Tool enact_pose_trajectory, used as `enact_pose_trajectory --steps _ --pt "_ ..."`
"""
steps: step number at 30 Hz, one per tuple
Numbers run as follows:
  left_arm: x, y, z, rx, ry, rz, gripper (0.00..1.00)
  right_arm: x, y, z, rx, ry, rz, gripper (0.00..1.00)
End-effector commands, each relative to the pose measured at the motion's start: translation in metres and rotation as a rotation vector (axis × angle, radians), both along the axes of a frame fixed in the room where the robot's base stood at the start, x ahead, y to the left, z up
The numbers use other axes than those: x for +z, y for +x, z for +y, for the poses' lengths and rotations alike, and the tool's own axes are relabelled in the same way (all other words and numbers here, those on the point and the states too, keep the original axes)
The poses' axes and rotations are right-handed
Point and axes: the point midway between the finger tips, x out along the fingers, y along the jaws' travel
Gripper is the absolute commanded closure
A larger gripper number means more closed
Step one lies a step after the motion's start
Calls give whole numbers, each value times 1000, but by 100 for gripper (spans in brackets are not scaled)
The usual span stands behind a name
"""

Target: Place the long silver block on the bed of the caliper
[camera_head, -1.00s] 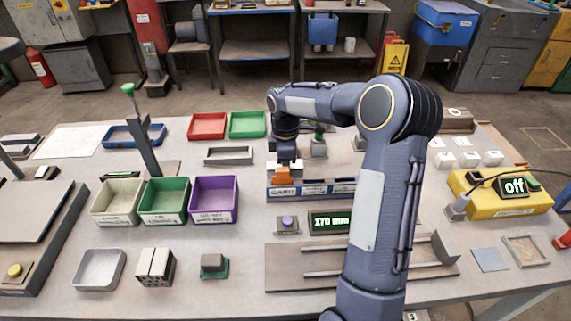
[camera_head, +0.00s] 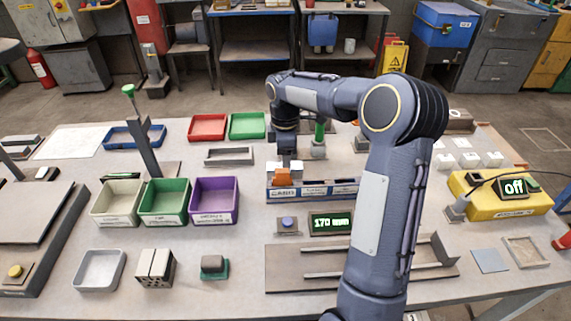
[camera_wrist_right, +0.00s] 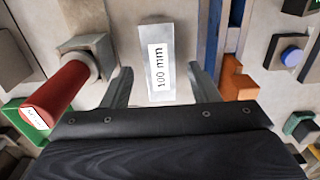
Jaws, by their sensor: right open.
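The long silver block (camera_wrist_right: 160,45), labelled "100 mm", lies on the table in the right wrist view. My right gripper (camera_wrist_right: 162,78) is open, with one finger on each side of the block's near end and gaps between. In the head view the right gripper (camera_head: 288,160) is low behind the blue labelled rack, and I cannot make out the silver block there. The caliper bed (camera_head: 285,283) with its two rails lies at the front centre, partly hidden by my right arm. My left gripper is not in view.
An orange block (camera_wrist_right: 238,82) and the blue rack (camera_head: 310,194) are close beside the right gripper. A red cylinder (camera_wrist_right: 55,92) lies at its other side. Purple (camera_head: 214,218) and green bins stand left of the rack. A yellow unit (camera_head: 480,200) reads "off".

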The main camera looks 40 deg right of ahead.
Motion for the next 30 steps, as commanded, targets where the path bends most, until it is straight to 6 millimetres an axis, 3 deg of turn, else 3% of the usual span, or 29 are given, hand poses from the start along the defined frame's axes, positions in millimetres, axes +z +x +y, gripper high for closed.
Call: enact_pose_trajectory --steps 6,7,13,23,30 --pt "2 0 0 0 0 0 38 34 1 0 -1 0 -2 46" --pt "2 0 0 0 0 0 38 36 1 1 0 -1 -1 42" --pt "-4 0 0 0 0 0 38 41 4 21 4 -102 63 42" --pt "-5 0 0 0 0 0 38 9 2 14 -2 -102 66 42" --pt "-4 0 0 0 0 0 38 -25 3 4 0 -101 65 42"
